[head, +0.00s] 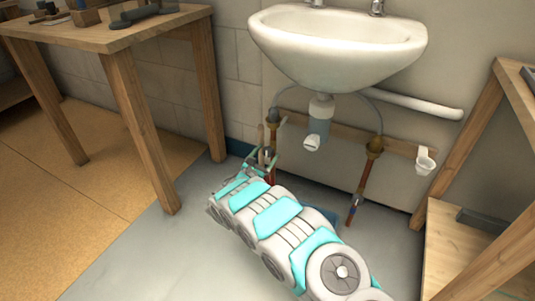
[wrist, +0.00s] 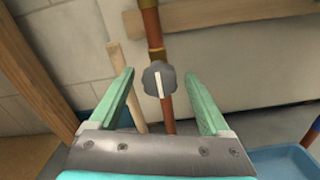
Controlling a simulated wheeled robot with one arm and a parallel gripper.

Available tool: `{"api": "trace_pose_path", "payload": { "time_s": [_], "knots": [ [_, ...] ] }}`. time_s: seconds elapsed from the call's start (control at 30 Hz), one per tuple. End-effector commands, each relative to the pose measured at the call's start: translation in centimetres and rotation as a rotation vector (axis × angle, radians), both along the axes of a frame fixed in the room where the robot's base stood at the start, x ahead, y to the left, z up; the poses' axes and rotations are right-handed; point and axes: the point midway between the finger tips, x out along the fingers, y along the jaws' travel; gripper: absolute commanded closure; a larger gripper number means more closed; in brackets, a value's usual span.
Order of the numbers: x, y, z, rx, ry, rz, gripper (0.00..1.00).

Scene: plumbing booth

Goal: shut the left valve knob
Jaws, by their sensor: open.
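The left valve knob (wrist: 159,79) is dark grey with a white stripe, on a copper-coloured upright pipe (wrist: 151,28) in the wrist view. Its stripe runs nearly upright, roughly along the pipe. My gripper (wrist: 158,74) has two green fingers spread wide, one to each side of the knob in the picture. I see gaps on both sides, so the fingers do not touch it; I cannot tell how far they reach in depth. In the head view my gripper (head: 264,157) is at the left pipe under the white sink (head: 338,50), and it mostly hides the knob.
The right pipe (head: 363,180) stands to the right under the sink, beside a wooden rail and a small white cup (head: 425,163). Wooden tables stand left (head: 125,75) and right (head: 470,140). A wooden stick (wrist: 127,85) is left of the pipe.

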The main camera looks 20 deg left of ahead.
Motion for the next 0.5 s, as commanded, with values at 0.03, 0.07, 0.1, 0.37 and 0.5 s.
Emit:
{"api": "trace_pose_path", "payload": {
  "time_s": [0.03,0.07,0.1,0.37,0.5],
  "knots": [
    [0.36,-0.06,0.02,0.001,-0.001,-0.001,0.19],
    [0.49,-0.07,0.04,0.001,-0.001,-0.001,0.19],
    [0.62,-0.09,0.06,0.001,-0.002,-0.001,0.19],
    [0.7,-0.06,0.06,0.0,-0.001,0.0,0.19],
    [0.69,-0.07,0.03,0.0,-0.001,0.0,0.35]
  ]
}}
